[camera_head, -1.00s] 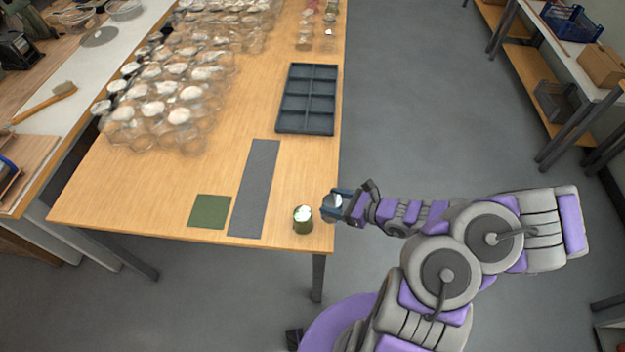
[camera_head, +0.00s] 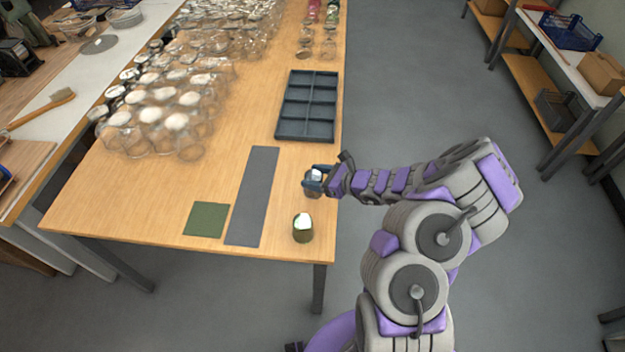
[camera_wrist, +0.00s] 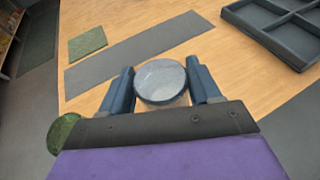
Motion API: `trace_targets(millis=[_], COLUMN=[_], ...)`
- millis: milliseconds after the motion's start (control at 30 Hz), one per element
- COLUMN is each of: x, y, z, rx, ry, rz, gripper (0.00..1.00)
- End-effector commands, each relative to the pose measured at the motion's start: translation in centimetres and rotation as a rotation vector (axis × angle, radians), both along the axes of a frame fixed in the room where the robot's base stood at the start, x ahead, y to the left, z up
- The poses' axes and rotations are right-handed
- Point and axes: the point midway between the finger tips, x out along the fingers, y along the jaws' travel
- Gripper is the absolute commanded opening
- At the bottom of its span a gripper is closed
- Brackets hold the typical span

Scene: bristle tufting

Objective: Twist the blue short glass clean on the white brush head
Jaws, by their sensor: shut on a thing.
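My gripper (camera_head: 314,182) is shut on a short glass (camera_wrist: 160,82), with one finger on each side of it. The round top of the glass looks pale grey and clear in the wrist view; I cannot make out a blue tint. The glass is over the table's right edge area, and I cannot tell whether it touches the table. The brush (camera_head: 303,228), a dark green round body with a white head on top, stands upright on the table's near right corner, below my gripper in the head view. Part of its green body shows at the lower left of the wrist view (camera_wrist: 64,133).
A grey mat strip (camera_head: 252,195) and a green square pad (camera_head: 206,219) lie left of the brush. A dark divided tray (camera_head: 307,106), its compartments empty, lies beyond my gripper. Many glasses (camera_head: 160,120) crowd the table's far left. Bare wood surrounds the brush.

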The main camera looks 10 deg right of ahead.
Motion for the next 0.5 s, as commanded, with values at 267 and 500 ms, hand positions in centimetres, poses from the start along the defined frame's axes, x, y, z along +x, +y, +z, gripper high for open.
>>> trace_targets(millis=[267,500], x=[1.7,1.7], y=[0.5,0.4], z=[-2.5,-3.3], rx=[0.001,0.001], ry=[0.002,0.000], rz=[0.000,0.000], gripper=[0.17,0.18])
